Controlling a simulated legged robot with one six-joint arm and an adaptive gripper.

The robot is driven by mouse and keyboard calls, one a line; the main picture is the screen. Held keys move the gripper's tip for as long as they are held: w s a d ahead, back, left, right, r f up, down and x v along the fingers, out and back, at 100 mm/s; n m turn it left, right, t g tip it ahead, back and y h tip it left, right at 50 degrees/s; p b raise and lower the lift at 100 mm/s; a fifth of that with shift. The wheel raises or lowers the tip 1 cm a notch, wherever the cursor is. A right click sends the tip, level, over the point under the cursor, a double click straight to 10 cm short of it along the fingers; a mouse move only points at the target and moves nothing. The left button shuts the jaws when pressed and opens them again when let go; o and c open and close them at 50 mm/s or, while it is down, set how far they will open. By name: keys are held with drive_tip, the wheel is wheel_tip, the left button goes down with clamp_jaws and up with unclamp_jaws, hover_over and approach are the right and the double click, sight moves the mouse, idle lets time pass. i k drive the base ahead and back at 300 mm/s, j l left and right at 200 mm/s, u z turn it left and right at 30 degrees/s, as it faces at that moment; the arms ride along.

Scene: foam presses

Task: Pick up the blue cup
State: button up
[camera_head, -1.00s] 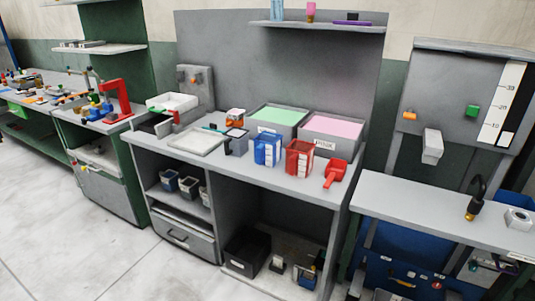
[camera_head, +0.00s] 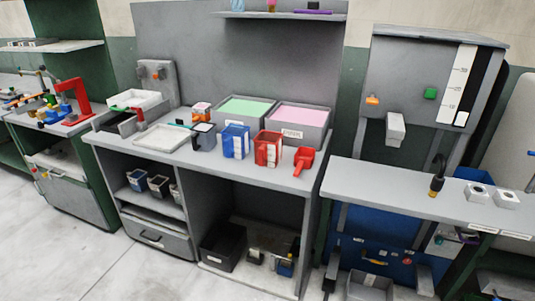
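The blue cup (camera_head: 236,141) is a square, blue container with a white label strip on its front. It stands upright on the grey workbench (camera_head: 205,172), near the front edge. A similar red cup (camera_head: 268,149) stands just right of it, and a dark grey cup (camera_head: 204,137) stands to its left. My gripper is in no frame.
Bins with green (camera_head: 244,106) and pink (camera_head: 298,117) contents stand behind the cups. A red scoop (camera_head: 304,160) lies to the right, and a white tray (camera_head: 162,137) to the left. A separate press bench (camera_head: 400,190) stands right. Pale floor (camera_head: 90,262) in front is clear.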

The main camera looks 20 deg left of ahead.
sight(235, 138)
drive_tip(key=i+j, duration=0.2)
drive_tip(key=j, duration=0.3)
drive_tip(key=i+j, duration=0.2)
drive_tip(key=j, duration=0.3)
drive_tip(key=i+j, duration=0.2)
drive_tip(key=j, duration=0.3)
drive_tip(key=i+j, duration=0.15)
drive_tip(key=j, duration=0.35)
drive_tip(key=i+j, duration=0.2)
drive_tip(key=j, duration=0.3)
drive_tip(key=i+j, duration=0.2)
drive_tip(key=j, duration=0.3)
drive_tip(key=i+j, duration=0.2)
drive_tip(key=j, duration=0.25)
drive_tip(key=i+j, duration=0.2)
drive_tip(key=j, duration=0.3)
